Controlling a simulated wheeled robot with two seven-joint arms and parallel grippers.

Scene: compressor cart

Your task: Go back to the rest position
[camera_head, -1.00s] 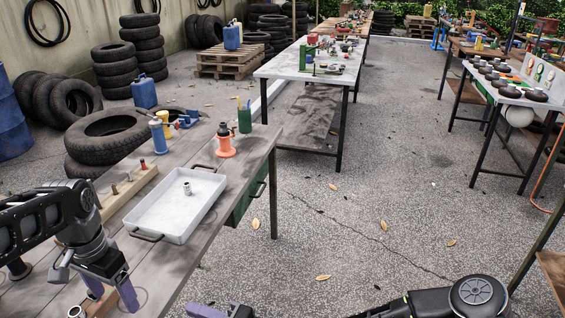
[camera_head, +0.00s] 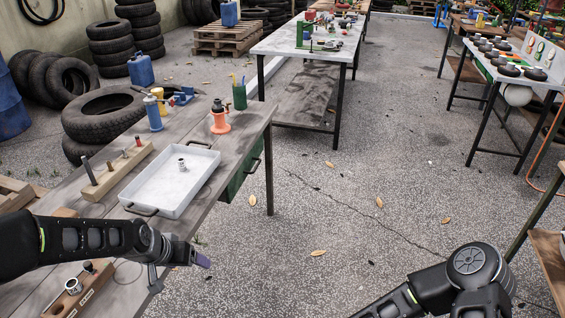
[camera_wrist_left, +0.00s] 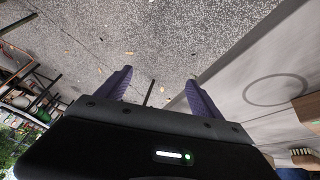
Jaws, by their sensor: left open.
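My left gripper (camera_head: 203,261) is at the end of the arm that reaches in from the left, just past the right edge of the near workbench. In the left wrist view the left gripper (camera_wrist_left: 159,80) has its two purple fingers spread wide with nothing between them. Gravel floor shows beyond them, and the bench top lies to the right. My right arm (camera_head: 470,275) is folded at the lower right. Its gripper is outside the picture.
The near workbench (camera_head: 120,280) holds a white tray (camera_head: 150,197) with a metal fitting (camera_head: 182,165), a wooden block with pegs (camera_head: 118,170), an orange-based part (camera_head: 220,122) and a wooden holder (camera_head: 77,290). Open floor (camera_head: 330,210) lies right of it. A shelf (camera_head: 548,250) stands far right.

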